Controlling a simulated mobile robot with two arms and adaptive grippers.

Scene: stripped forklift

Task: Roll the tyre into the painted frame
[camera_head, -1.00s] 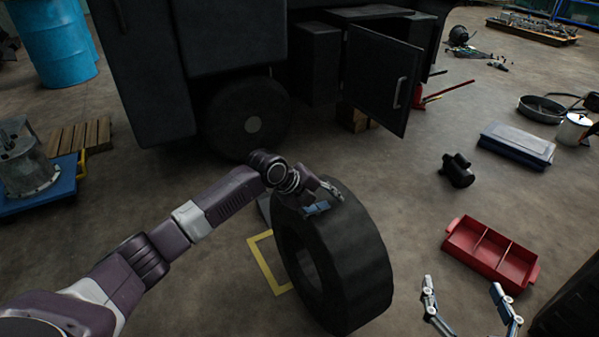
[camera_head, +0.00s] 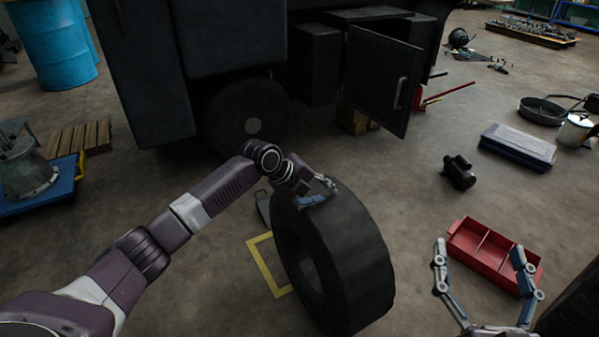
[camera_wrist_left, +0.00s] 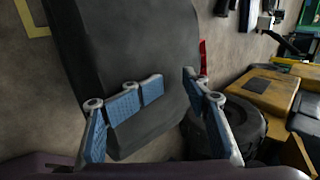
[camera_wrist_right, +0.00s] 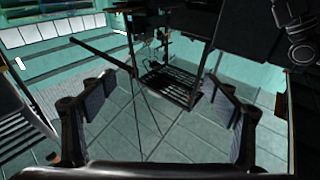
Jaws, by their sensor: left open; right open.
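The black tyre (camera_head: 350,255) stands upright on the floor, and its tread also fills the middle of the left wrist view (camera_wrist_left: 120,55). The painted yellow frame (camera_head: 262,265) shows on the floor at the tyre's left. The tyre hides the rest of it, so I cannot tell how far they overlap. A yellow corner also shows in the left wrist view (camera_wrist_left: 33,18). My left gripper (camera_head: 318,193) is open at the top of the tyre, its fingers against or just above the tread. My right gripper (camera_head: 482,262) is open and empty, in front of the red tray.
The red tray (camera_head: 467,262) lies right of the tyre. A black motor-like part (camera_head: 459,172) and a blue case (camera_head: 517,147) lie behind it. The dark forklift (camera_head: 235,50) with its open door (camera_head: 380,80) stands at the back. Bare floor lies left of the frame.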

